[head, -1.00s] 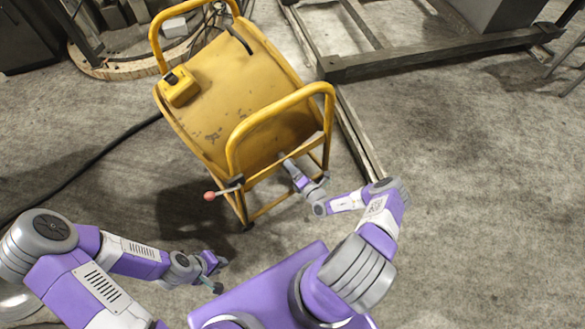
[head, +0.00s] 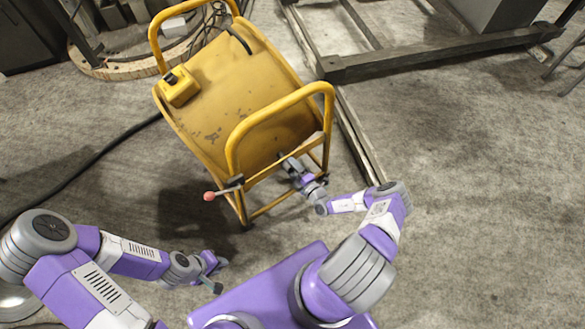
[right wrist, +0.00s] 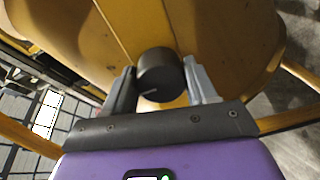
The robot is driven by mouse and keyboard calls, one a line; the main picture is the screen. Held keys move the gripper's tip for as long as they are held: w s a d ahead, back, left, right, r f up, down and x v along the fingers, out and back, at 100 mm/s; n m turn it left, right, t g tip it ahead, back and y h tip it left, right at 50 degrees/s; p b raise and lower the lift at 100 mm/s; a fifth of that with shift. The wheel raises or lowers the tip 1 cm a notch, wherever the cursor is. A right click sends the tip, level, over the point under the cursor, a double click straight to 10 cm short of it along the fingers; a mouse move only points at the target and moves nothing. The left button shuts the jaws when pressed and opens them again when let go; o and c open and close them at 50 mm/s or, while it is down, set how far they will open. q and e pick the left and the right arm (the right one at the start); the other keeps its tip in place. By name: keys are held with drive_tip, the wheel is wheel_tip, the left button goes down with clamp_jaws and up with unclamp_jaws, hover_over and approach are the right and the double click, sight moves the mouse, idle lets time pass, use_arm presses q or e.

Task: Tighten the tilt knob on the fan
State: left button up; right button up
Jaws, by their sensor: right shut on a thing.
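The fan is a yellow drum (head: 235,85) in a tubular yellow frame on the floor, in the upper middle of the head view. Its tilt knob (right wrist: 158,75) is a round black knob with a pale line mark, on the yellow side of the fan in the right wrist view. My right gripper (right wrist: 160,80) is shut on the knob, one finger on each side. In the head view my right gripper (head: 285,160) reaches the near side of the fan, and the knob is hidden. My left gripper (head: 219,276) is open and empty above the floor, apart from the fan.
A lever with a red ball end (head: 209,196) sticks out from the near left corner of the fan frame. A black cable (head: 85,170) runs along the floor at left. A dark metal frame (head: 430,55) lies behind right. The right floor is clear.

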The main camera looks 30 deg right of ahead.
idle(0.4)
drive_tip(key=o, duration=1)
drive_tip(key=shift+s, duration=0.15)
drive_tip(key=s, duration=0.2)
drive_tip(key=s+p, duration=0.1)
drive_tip(key=s, duration=0.2)
drive_tip(key=s+p, duration=0.1)
drive_tip(key=s, duration=0.1)
drive_tip(key=shift+s+d+r, duration=0.15)
drive_tip(key=shift+d+r, duration=0.05)
drive_tip(key=shift+d, duration=0.2)
